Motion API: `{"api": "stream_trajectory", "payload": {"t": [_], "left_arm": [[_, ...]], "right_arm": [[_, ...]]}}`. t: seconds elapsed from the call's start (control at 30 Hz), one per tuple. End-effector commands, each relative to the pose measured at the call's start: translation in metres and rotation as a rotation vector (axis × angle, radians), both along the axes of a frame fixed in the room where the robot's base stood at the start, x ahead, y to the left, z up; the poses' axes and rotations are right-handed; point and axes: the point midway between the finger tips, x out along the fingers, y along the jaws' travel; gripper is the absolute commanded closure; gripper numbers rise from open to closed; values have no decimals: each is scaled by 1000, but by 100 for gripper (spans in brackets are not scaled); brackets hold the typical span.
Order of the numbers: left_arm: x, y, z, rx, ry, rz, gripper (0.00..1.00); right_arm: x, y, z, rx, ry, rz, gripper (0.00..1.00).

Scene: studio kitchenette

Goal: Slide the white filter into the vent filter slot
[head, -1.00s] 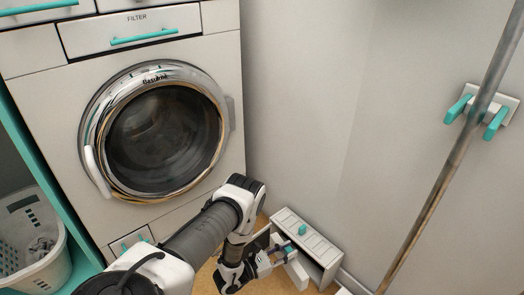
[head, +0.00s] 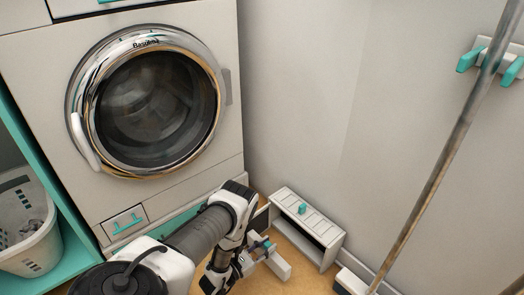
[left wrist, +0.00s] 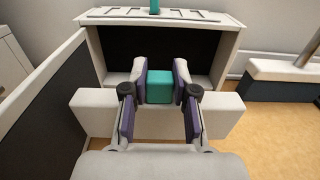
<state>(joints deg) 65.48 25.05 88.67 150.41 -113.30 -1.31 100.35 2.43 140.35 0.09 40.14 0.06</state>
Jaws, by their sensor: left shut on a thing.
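The white filter (head: 279,266) is a pale bar with a teal grip, held just in front of the vent. My left gripper (head: 264,246) is shut on the teal grip (left wrist: 159,88). In the left wrist view, the filter (left wrist: 224,112) lies crosswise beyond the fingers, roughly level. The vent (head: 324,229) is a low white box on the floor by the wall, with a teal knob on its louvred top. Its dark filter slot (left wrist: 112,55) faces the wrist camera, and the filter appears outside it. My right gripper is not in view.
A dark-faced panel (left wrist: 58,85) stands along the slot's left side, near the filter's left end. A washing machine (head: 180,180) is left of the vent. A pole (head: 440,165) with a white base stands to the right. Wood floor shows around the vent.

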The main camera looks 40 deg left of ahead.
Motion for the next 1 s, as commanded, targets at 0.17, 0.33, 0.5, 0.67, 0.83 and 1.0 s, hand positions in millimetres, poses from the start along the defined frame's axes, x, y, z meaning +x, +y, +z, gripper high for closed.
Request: {"api": "stream_trajectory", "payload": {"t": [0.17,0.33,0.5,0.67,0.83,1.0], "left_arm": [[21,-3,-8,1,-2,-3,100],[40,-4,-15,0,-2,-1,100],[60,-6,-22,0,-1,-3,100],[78,-7,-23,1,-2,-2,100],[99,-8,-23,0,-2,-2,100],[119,-10,-23,1,-2,-3,100]], "right_arm": [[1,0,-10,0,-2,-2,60],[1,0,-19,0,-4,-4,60],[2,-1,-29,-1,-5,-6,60],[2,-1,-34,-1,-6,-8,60],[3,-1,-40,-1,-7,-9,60],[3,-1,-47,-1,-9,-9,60]]}}
